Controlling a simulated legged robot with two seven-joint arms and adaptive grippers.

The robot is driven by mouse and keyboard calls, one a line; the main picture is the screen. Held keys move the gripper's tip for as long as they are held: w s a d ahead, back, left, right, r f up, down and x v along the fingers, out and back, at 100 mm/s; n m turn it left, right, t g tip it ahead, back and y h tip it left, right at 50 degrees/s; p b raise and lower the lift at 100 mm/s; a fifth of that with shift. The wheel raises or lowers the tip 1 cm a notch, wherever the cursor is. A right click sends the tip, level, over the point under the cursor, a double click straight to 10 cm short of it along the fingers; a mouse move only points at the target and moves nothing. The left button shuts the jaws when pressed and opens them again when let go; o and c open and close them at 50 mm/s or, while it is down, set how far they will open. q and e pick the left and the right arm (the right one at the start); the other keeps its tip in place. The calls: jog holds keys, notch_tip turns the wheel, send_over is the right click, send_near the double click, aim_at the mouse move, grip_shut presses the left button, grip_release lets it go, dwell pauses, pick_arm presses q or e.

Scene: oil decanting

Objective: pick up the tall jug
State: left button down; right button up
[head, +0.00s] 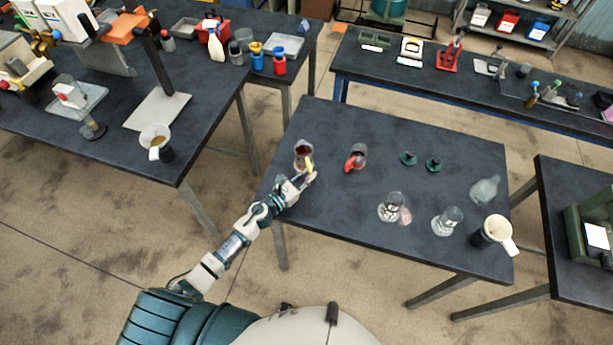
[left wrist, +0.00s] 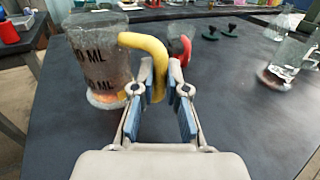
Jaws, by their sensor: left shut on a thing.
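A clear jug with a yellow handle (head: 302,150) and dark liquid stands upright near the left edge of the middle table. In the left wrist view the jug (left wrist: 95,55) shows black ML markings, and its yellow handle (left wrist: 150,50) curves down between my fingers. My left gripper (head: 300,183) is shut on this handle; in the left wrist view the fingers of my left gripper (left wrist: 164,98) stand on both sides of it. Its base looks at table level, but I cannot tell whether it touches. A smaller jug with a red handle (head: 356,156) stands to the right. My right gripper is not in view.
On the same table (head: 330,215) are two green stoppers (head: 409,158), a round flask (head: 391,207), another flask (head: 447,221), a glass vessel lying down (head: 484,190) and a white-handled jug (head: 491,232). The front left of this table is clear. Other benches stand around it.

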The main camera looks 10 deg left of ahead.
pick_arm(q)
jog(key=s+d, duration=0.1)
jog(key=d, duration=0.1)
jog(key=s+d, duration=0.1)
jog(key=d, duration=0.1)
jog(key=s+d, duration=0.1)
jog(key=d, duration=0.1)
jog(key=shift+s+r, duration=0.4)
jog(key=shift+s+d+r, duration=0.1)
jog(key=shift+s+d, duration=0.15)
jog(key=shift+s, duration=0.65)
jog(key=s, duration=0.3)
jog(key=shift+s+d, duration=0.1)
jog(key=shift+d, duration=0.15)
jog(key=shift+s+d+r+p, duration=0.15)
jog(key=shift+s+d+r, duration=0.05)
jog(key=shift+s+d, duration=0.85)
jog(key=shift+s+d+r+p, duration=0.15)
jog(key=shift+s+d, duration=0.75)
jog(key=shift+d, duration=0.2)
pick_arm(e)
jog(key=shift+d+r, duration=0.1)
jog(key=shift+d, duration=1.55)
